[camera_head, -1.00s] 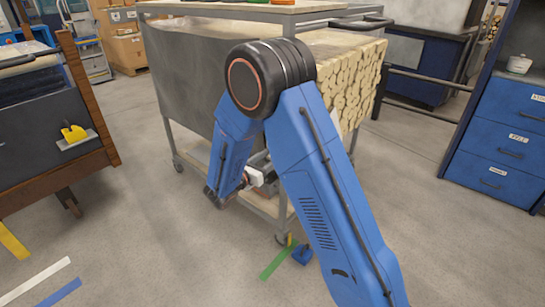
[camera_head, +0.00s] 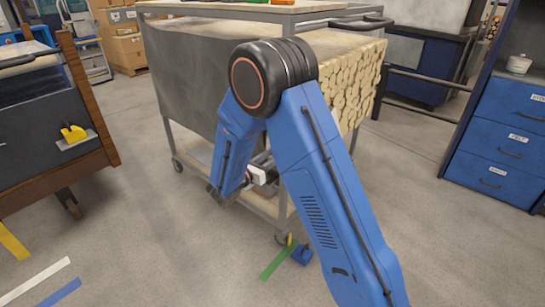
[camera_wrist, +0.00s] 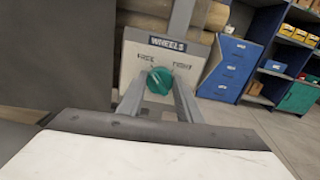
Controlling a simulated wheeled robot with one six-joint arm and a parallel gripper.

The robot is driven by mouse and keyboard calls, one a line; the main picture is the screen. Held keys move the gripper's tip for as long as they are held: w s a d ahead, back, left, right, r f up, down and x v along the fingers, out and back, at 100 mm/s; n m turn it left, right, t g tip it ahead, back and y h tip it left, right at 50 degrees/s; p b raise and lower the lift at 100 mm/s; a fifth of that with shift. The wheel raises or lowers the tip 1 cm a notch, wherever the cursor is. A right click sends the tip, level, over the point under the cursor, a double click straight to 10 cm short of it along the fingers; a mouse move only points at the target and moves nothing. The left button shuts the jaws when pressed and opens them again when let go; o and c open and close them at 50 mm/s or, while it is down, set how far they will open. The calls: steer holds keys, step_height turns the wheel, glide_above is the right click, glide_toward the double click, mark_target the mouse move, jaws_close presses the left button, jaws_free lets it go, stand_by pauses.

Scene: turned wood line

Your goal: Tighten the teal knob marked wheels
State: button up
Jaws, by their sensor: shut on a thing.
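The teal knob (camera_wrist: 159,81) sits on a pale plate (camera_wrist: 137,62) headed "WHEELS" in the wrist view. Smaller words on the plate appear to read "FREE" at left and "TIGHT" at right. My gripper (camera_wrist: 158,90) is shut on the knob, with one grey finger on each side of it. The knob's pointing direction is too small to tell. In the head view the knob and plate are hidden behind my blue arm, low at the cart's near corner.
The grey cart (camera_head: 183,80) carries stacked round wood (camera_head: 350,80) and stands on castors. A wooden-framed bench (camera_head: 95,100) is at left, and blue drawers (camera_head: 500,130) are at right. A small blue block (camera_head: 302,256) lies on the floor beside green tape (camera_head: 277,262). Floor between is open.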

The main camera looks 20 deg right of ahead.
steer(key=shift+s+d+f+m, duration=0.1)
steer(key=shift+m, duration=4.2)
steer(key=shift+s+f+m, duration=0.1)
steer(key=shift+m, duration=4.2)
steer(key=o, duration=1)
steer(key=shift+o, duration=0.2)
